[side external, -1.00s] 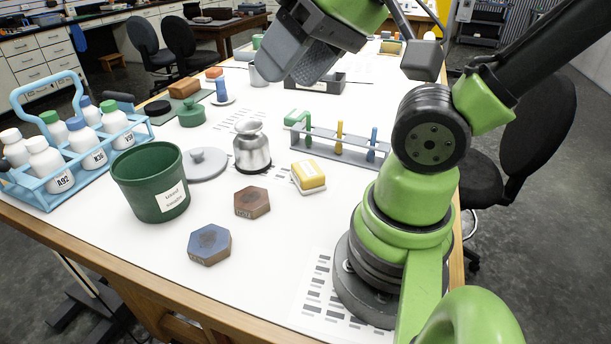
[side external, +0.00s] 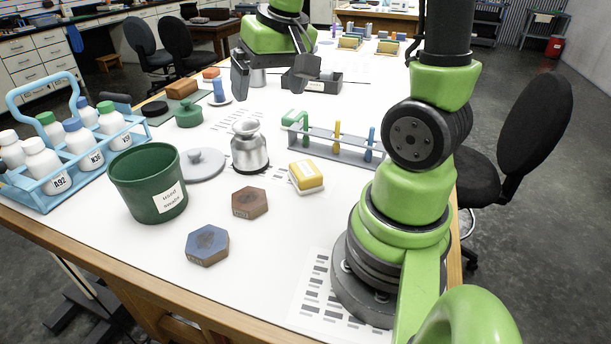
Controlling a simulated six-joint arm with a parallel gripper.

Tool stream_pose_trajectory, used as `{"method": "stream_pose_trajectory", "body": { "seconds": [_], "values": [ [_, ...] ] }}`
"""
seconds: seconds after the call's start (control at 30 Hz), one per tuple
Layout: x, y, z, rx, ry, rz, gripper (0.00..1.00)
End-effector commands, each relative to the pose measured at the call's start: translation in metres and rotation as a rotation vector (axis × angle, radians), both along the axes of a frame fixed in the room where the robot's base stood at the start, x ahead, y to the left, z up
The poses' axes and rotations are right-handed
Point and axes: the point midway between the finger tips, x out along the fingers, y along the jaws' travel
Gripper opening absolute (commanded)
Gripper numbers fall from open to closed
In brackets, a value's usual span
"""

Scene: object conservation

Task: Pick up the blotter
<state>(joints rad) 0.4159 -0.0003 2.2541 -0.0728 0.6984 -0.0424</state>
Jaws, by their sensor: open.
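I cannot tell for certain which piece is the blotter. Another small green piece (side external: 293,118) lies by the left end of the tube rack. My gripper (side external: 271,86) is over the far part of the table, pointing down, its two dark fingers wide apart. It holds nothing that I can see. It is to the right of the knobbed piece and beyond it. A grey metal cup (side external: 258,78) shows behind it, between the fingers.
A metal jar (side external: 249,152), grey lid (side external: 202,163), green bin (side external: 147,190) and blue bottle carrier (side external: 75,178) stand nearer. The tube rack (side external: 330,146) and yellow block (side external: 306,175) are at right. Two hexagonal blocks (side external: 207,243) (side external: 250,202) lie in front. A dark tray (side external: 322,86) is beside the gripper.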

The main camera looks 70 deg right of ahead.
Motion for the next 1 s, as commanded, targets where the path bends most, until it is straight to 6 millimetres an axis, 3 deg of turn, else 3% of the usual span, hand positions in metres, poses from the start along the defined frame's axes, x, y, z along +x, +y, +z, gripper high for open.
{"method": "stream_pose_trajectory", "body": {
  "seconds": [0.1,0.33,0.5,0.7,1.0],
  "values": [
    [0.003,-0.043,-0.043,0.019,0.113,-0.080,0.94],
    [-0.014,-0.095,-0.112,0.066,0.246,-0.167,0.94],
    [-0.022,-0.107,-0.136,0.087,0.281,-0.188,0.94],
    [-0.023,-0.107,-0.165,0.092,0.287,-0.189,0.94],
    [-0.021,-0.107,-0.192,0.090,0.284,-0.188,0.94]
  ]
}}
